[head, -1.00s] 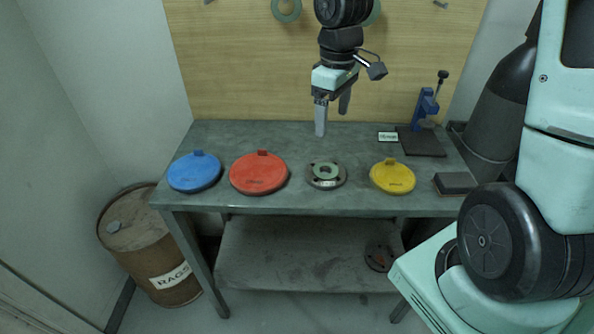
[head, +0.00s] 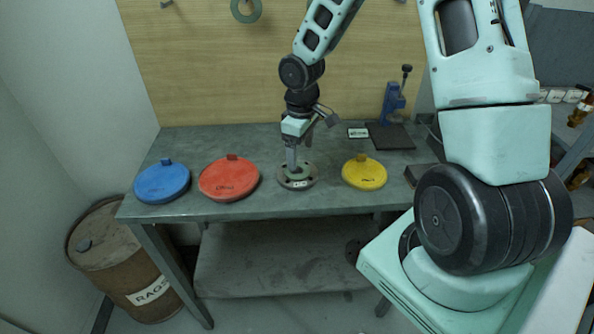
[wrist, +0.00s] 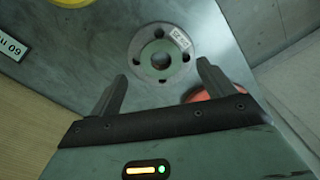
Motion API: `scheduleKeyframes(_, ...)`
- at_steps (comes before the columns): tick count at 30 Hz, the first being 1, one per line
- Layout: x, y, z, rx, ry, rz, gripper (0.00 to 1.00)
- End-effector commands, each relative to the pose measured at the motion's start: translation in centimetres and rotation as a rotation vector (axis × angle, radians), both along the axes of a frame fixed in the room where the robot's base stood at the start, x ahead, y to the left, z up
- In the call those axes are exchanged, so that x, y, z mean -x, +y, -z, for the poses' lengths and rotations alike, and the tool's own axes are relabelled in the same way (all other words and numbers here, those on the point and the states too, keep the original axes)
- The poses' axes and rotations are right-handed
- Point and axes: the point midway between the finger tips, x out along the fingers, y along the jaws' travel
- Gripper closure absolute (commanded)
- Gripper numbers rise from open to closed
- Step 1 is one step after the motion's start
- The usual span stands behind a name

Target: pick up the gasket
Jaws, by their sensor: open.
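The gasket (wrist: 174,69) is a flat green ring lying on a grey round flange (wrist: 186,50) with bolt holes and a small white label. In the head view the flange (head: 312,181) sits on the workbench between the red and yellow covers, and the gasket there is partly hidden by a finger. My gripper (wrist: 162,71) is open, with nothing between its fingers. In the wrist view the gasket shows just beyond and between the fingertips. In the head view my gripper (head: 299,160) points down over the flange; I cannot tell whether it touches.
On the workbench (head: 260,137) stand a blue cover (head: 162,185), a red cover (head: 228,180) and a yellow cover (head: 364,174). A blue press (head: 393,104) stands at the back right. A rusty drum (head: 118,262) is left of the bench. Another green ring (head: 246,17) hangs on the board.

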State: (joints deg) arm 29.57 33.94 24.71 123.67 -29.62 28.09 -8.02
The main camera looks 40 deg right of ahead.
Motion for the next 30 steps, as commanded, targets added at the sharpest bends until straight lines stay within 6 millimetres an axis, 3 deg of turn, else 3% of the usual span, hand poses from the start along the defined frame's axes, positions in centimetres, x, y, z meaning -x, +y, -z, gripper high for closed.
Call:
scheduleKeyframes(15, -0.9, 0.4, 5.2, 0.001, 0.000, -0.002, 0.19)
scheduleKeyframes(30, -0.9, 0.4, 5.5, 0.001, 0.000, 0.000, 0.19)
